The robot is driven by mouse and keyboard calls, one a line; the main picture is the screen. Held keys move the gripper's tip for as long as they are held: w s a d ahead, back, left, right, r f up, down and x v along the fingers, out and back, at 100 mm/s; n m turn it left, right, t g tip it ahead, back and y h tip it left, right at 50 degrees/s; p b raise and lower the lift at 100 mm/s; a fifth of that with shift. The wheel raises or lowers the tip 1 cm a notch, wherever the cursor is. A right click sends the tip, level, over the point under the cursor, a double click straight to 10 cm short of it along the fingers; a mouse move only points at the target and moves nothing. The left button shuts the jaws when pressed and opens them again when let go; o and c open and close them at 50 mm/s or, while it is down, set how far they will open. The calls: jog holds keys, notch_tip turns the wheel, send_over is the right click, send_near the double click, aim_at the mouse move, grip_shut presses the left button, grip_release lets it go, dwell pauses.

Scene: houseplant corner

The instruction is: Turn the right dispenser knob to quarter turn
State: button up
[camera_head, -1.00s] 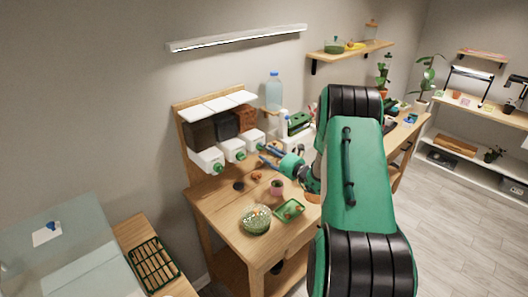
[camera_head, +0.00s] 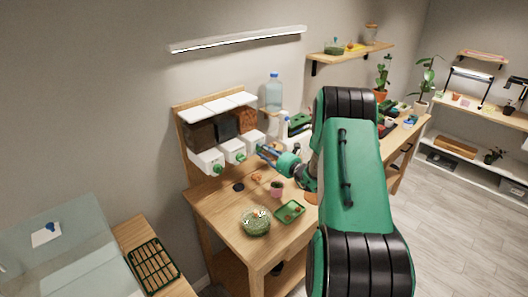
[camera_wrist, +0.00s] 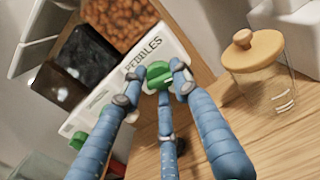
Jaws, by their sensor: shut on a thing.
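The right dispenser (camera_head: 253,138) is a white box under a bin of brown pebbles (camera_wrist: 121,20), lettered "PEBBLES" in the wrist view. Its green knob (camera_wrist: 158,77) sits on the white front, between my fingertips in the wrist view. My gripper (camera_wrist: 157,82) has blue fingers closed around the knob, touching it from the sides and below. In the head view my gripper (camera_head: 262,149) reaches the right dispenser's front, and its fingers hide that knob. The knob's exact angle is hard to tell.
The middle dispenser (camera_head: 233,150) and left dispenser (camera_head: 207,161) stand beside it with green knobs. A glass jar with a wooden lid (camera_wrist: 253,50) is close on the right. A pink pot (camera_head: 277,189), green tray (camera_head: 290,212) and glass bowl (camera_head: 256,221) stand on the wooden table (camera_head: 222,205).

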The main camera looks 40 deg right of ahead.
jog(key=shift+f, duration=0.25)
jog(key=shift+n+b, duration=1.3)
jog(key=o, duration=1.2)
jog(key=shift+c, duration=0.2)
jog(key=shift+s+r, duration=0.1)
